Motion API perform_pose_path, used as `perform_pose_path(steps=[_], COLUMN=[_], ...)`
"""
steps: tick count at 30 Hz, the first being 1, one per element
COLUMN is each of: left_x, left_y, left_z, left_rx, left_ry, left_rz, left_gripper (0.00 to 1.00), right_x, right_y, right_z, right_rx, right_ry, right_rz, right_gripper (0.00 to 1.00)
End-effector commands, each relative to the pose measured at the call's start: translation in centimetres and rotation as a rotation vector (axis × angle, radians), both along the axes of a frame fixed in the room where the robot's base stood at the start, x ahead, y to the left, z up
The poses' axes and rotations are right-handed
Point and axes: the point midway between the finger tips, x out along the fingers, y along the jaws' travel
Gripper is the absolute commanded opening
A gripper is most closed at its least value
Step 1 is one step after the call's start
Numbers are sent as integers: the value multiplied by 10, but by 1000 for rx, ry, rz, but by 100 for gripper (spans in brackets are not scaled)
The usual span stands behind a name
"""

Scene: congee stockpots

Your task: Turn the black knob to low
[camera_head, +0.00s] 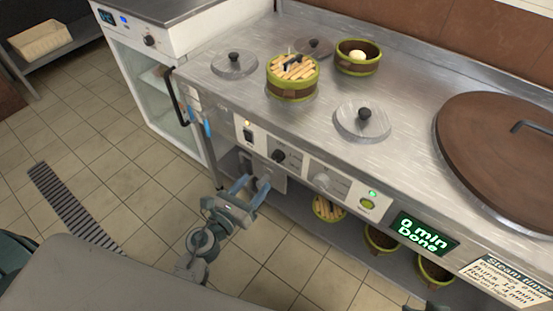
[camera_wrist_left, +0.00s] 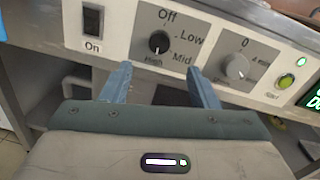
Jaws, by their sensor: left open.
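The black knob (camera_head: 279,156) sits on the light front panel of the steel counter. In the left wrist view the knob (camera_wrist_left: 159,42) has Off, Low, Mid and High printed around it.
A lit power switch (camera_wrist_left: 91,20) is left of the knob; a grey timer dial (camera_head: 327,181) and green button (camera_head: 367,204) are right. A display (camera_head: 424,233) reads "0 min Done". Steamer baskets (camera_head: 292,78) and lids stand on the counter (camera_head: 400,80). A shelf with baskets lies below.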

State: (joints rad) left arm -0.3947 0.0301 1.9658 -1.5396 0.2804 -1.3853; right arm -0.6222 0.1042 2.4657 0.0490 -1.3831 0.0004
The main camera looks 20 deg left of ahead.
Motion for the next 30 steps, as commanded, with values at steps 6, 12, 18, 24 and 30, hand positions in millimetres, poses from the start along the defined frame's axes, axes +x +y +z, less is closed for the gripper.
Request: perform_pose_path(steps=[6, 12, 18, 24, 30], left_x=[38, 72, 91, 95, 94], left_y=[-11, -22, -27, -28, -28], left_z=[3, 2, 1, 0, 0], left_rx=[-6, -8, -8, -7, -7], left_ry=[0, 2, 2, 4, 4], left_rz=[1, 1, 1, 2, 2], left_gripper=[55, 55, 55, 55, 45], right_x=[-6, -11, -13, -14, -14], right_y=[-8, -13, -15, -16, -16], right_z=[13, 18, 19, 19, 19], right_rx=[-38, -62, -70, -72, -72], right_ry=[67, 113, 129, 133, 134], right_rz=[-6, -13, -16, -17, -17], right_gripper=[36, 36, 36, 36, 36])
